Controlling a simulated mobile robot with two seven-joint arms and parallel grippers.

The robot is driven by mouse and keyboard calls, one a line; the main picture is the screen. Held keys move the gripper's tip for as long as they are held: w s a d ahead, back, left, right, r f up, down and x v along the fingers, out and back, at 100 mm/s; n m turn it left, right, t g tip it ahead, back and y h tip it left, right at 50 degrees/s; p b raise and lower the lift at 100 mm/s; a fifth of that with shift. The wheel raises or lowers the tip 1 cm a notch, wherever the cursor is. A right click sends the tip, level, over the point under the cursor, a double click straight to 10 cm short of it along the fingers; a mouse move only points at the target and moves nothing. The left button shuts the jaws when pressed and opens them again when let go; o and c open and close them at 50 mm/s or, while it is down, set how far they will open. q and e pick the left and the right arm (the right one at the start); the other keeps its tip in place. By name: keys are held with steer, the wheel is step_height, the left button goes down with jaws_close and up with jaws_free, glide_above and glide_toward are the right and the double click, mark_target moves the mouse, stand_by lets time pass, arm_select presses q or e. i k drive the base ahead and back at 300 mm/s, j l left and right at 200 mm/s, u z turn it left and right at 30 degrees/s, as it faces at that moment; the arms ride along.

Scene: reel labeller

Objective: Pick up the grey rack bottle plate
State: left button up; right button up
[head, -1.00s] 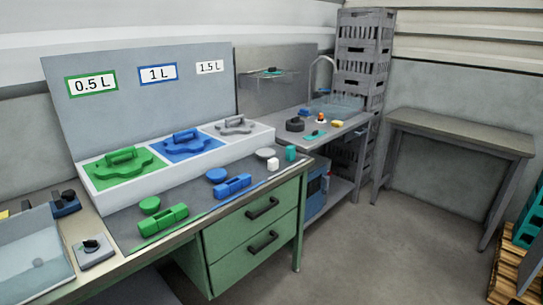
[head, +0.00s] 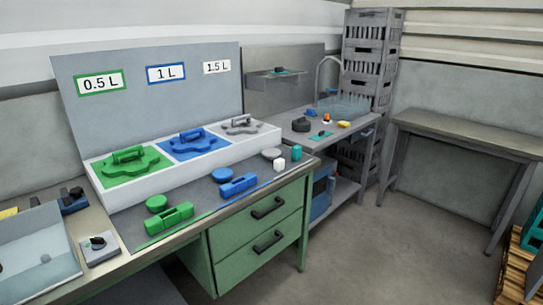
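The grey rack bottle plate (head: 241,126) lies in the right-hand compartment of the white rack (head: 188,172), under the 1.5 L label (head: 216,67). It has a raised handle on top. A blue plate (head: 190,144) lies in the middle compartment under the 1 L label, and a green plate (head: 131,166) in the left one under the 0.5 L label. All sit on the workbench at the left. Neither of my grippers shows in the head view.
Green and blue parts, a grey disc (head: 271,154), a white piece (head: 279,164) and a teal piece (head: 297,152) lie on the bench before the rack. A sink counter (head: 300,134) adjoins behind. The floor (head: 350,245) at right is open.

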mark_target(270, 154)
steer(key=i+l+u, duration=0.1)
steer(key=i+l, duration=0.2)
steer(key=i+l+u, duration=0.25)
steer(key=i+l, duration=0.25)
steer(key=l, duration=0.25)
steer(key=i+l+u, duration=0.1)
steer(key=l, duration=0.3)
steer(key=i+l+u, duration=0.15)
steer(key=i+l, duration=0.2)
steer(key=i+l+u, duration=0.1)
steer(key=l, duration=0.4)
steer(key=i+l+u, duration=0.1)
steer(key=i+l, duration=0.15)
steer(key=l, duration=0.2)
steer(key=i+l+u, duration=0.15)
steer(key=l, duration=0.3)
